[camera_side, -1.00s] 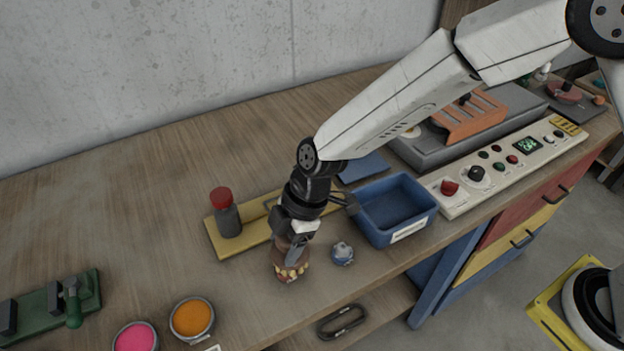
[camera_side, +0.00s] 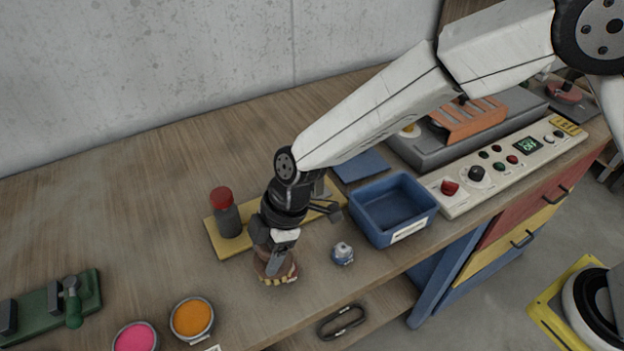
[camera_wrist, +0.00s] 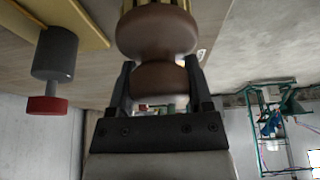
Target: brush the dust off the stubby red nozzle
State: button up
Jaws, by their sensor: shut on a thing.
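The stubby red nozzle (camera_side: 221,197), a dark grey cylinder with a red end, stands upright at the left of a yellow board. It also shows at the left in the wrist view (camera_wrist: 47,104), where the picture is turned over. I cannot make out dust on it. My gripper (camera_side: 274,258) is shut on the brown wooden handle of a brush (camera_wrist: 158,38). In the side view the brush (camera_side: 277,272) is low by the bench, to the right of and in front of the nozzle, apart from it. Its pale bristles point down. I cannot tell whether they touch the bench.
The yellow board (camera_side: 215,238) lies behind my gripper. A small grey-blue nozzle (camera_side: 342,254) stands to the right, near a blue bin (camera_side: 388,223). Orange (camera_side: 192,318) and pink (camera_side: 135,338) pots and a green clamp (camera_side: 72,301) are at the front left. The bench behind the board is clear.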

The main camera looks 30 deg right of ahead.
jog(key=shift+r, duration=3.05)
jog(key=shift+r, duration=1.5)
